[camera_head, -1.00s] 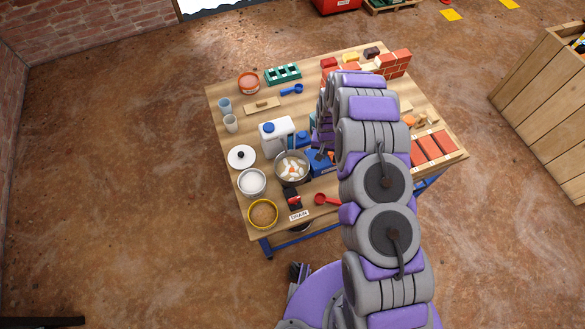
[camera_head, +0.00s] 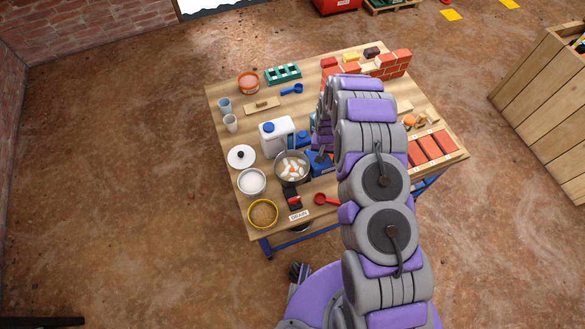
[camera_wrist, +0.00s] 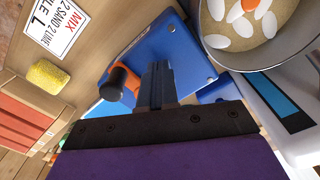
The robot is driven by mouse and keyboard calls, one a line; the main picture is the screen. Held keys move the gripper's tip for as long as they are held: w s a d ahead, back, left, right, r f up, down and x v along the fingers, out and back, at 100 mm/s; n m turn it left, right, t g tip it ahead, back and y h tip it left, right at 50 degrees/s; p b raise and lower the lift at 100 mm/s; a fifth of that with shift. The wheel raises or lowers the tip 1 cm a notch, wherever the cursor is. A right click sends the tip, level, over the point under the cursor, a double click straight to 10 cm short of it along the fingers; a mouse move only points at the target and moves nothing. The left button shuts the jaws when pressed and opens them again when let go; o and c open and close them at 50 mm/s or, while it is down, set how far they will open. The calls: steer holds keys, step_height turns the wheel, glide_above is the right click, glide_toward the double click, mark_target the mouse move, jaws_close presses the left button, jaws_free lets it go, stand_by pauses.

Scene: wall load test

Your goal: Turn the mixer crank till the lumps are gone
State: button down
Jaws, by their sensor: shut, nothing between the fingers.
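The blue mixer (camera_wrist: 180,55) fills the middle of the wrist view; in the head view my arm partly covers it (camera_head: 318,165). Its crank has an orange arm (camera_wrist: 130,97) and a black knob (camera_wrist: 117,82). My gripper (camera_wrist: 157,70) is shut and empty, its fingers right beside the crank knob; I cannot tell whether they touch it. The mixer bowl (camera_head: 279,178) holds a tan mix with several white lumps and an orange piece. Part of the bowl also shows in the wrist view (camera_wrist: 222,58).
A white jug (camera_head: 277,140), white-filled bowl (camera_head: 251,182), sand bowl (camera_head: 263,214) and white lid (camera_head: 241,156) stand left of the mixer. A drain lever (camera_head: 292,201) and red scoop (camera_head: 325,199) are in front. A mix sign (camera_wrist: 58,25) and yellow sponge (camera_wrist: 48,75) lie near my gripper.

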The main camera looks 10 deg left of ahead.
steer(key=shift+f, duration=0.35)
steer(key=shift+r+p, duration=0.3)
steer(key=shift+r, duration=0.5)
stand_by(0.4)
steer(key=shift+d, duration=0.1)
